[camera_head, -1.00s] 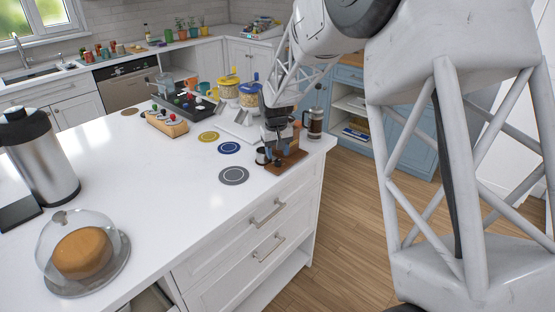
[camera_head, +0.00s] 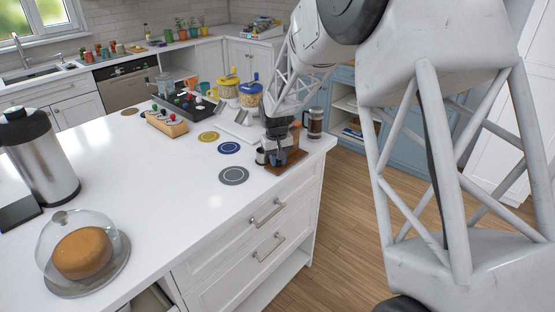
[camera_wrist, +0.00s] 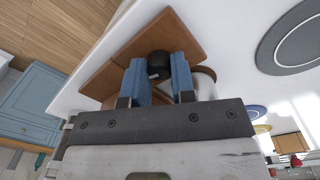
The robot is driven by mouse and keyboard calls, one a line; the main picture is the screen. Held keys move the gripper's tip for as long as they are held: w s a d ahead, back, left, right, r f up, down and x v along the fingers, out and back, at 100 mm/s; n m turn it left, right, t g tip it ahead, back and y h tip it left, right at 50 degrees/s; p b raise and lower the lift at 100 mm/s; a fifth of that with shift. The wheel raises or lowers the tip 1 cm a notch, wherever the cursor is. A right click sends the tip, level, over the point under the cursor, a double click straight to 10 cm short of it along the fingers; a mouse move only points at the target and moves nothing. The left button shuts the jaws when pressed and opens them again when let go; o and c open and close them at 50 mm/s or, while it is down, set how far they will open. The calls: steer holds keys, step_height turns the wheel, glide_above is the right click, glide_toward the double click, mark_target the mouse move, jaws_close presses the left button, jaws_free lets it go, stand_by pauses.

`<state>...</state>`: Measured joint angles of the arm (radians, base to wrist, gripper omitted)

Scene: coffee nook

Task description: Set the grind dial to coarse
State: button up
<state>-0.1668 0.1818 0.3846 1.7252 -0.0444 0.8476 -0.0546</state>
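Two clear containers that look like grinder hoppers, one with a yellow lid (camera_head: 229,83) and one with a blue lid (camera_head: 250,88), stand at the back of the white island. I cannot make out a grind dial or its marks. My gripper (camera_head: 272,156) is low over a brown wooden stand at the island's right end, in front of the hoppers. In the wrist view its blue fingers (camera_wrist: 160,78) are apart, with a round black knob (camera_wrist: 159,63) between or just beyond their tips. I cannot tell whether they press on it. The wooden stand (camera_wrist: 183,36) lies beneath.
A metal cup (camera_head: 260,156) stands beside the stand. A French press (camera_head: 314,123) is close on the right, near the edge. Grey (camera_head: 233,176), blue (camera_head: 229,147) and yellow (camera_head: 208,137) coasters lie left. The front-left counter between them and a cake dome (camera_head: 82,250) is clear.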

steer(key=shift+c, duration=0.3)
steer(key=shift+m, duration=1.5)
jaws_close()
jaws_free()
steer(key=o, duration=0.9)
steer(key=shift+r, duration=0.2)
steer(key=shift+a+r, duration=0.1)
steer(key=shift+r, duration=3.6)
